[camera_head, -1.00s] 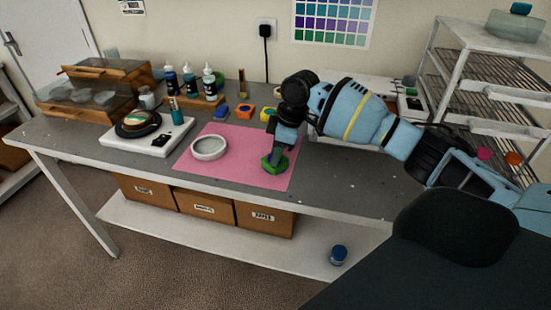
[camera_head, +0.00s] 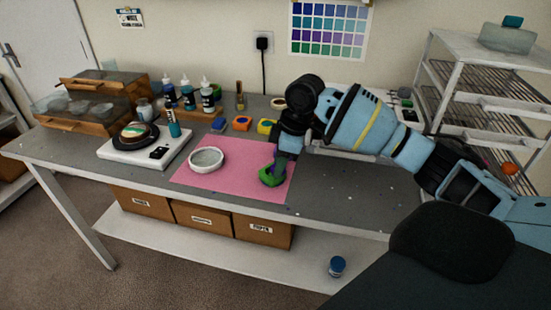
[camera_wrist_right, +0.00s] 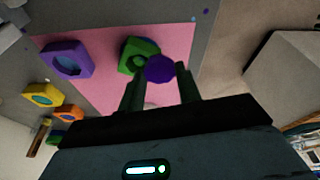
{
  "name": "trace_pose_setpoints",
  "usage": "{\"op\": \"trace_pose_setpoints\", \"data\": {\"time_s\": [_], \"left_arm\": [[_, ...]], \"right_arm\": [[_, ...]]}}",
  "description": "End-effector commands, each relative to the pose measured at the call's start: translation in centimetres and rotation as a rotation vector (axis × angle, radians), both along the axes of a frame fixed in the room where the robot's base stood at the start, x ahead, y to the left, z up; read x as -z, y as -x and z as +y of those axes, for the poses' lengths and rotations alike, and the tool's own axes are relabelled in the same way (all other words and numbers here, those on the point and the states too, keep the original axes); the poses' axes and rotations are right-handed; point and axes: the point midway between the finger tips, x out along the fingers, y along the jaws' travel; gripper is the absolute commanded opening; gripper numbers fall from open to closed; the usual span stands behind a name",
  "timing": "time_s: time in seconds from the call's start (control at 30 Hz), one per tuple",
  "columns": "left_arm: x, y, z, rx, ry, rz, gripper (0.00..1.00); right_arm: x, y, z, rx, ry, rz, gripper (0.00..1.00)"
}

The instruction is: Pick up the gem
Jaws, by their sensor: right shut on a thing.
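The purple gem (camera_wrist_right: 160,68) is held between the fingertips of my right gripper (camera_wrist_right: 158,72) in the right wrist view. In the head view my right gripper (camera_head: 281,162) points down over the pink mat, and only a small purple patch shows at its tips. A green mould (camera_head: 268,179) with a round opening lies on the mat just below the gripper; it also shows behind the gem in the wrist view (camera_wrist_right: 134,55). I cannot tell exactly how far the gem is above the mould. My left gripper is not in view.
A white round dish (camera_head: 206,159) rests on the pink mat (camera_head: 225,182). Blue, orange (camera_head: 241,124) and yellow (camera_head: 265,127) moulds stand behind it. A white scale (camera_head: 134,156) and bottles (camera_head: 207,98) are to the left. A wire rack (camera_head: 446,95) stands at right.

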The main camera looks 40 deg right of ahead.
Motion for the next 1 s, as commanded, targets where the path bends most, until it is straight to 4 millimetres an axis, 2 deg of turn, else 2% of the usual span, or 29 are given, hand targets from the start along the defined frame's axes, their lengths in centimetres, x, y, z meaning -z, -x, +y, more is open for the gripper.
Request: {"op": "trace_pose_setpoints", "data": {"time_s": [0.1, 0.3, 0.5, 0.7, 1.0], "left_arm": [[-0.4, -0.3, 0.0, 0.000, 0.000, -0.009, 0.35], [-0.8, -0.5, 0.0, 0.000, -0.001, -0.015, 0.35], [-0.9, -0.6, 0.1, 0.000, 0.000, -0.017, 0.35], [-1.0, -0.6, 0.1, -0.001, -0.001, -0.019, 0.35], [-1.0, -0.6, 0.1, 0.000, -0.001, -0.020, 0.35]], "right_arm": [[-0.4, 2.7, 0.5, -0.002, 0.002, -0.002, 0.12], [-0.9, 6.8, 1.4, -0.002, 0.002, -0.002, 0.12], [-1.2, 9.9, 2.1, -0.001, 0.001, -0.003, 0.12], [-1.3, 11.7, 2.5, -0.001, 0.000, -0.003, 0.12], [-1.3, 12.1, 2.8, 0.005, -0.002, -0.002, 0.12]]}}
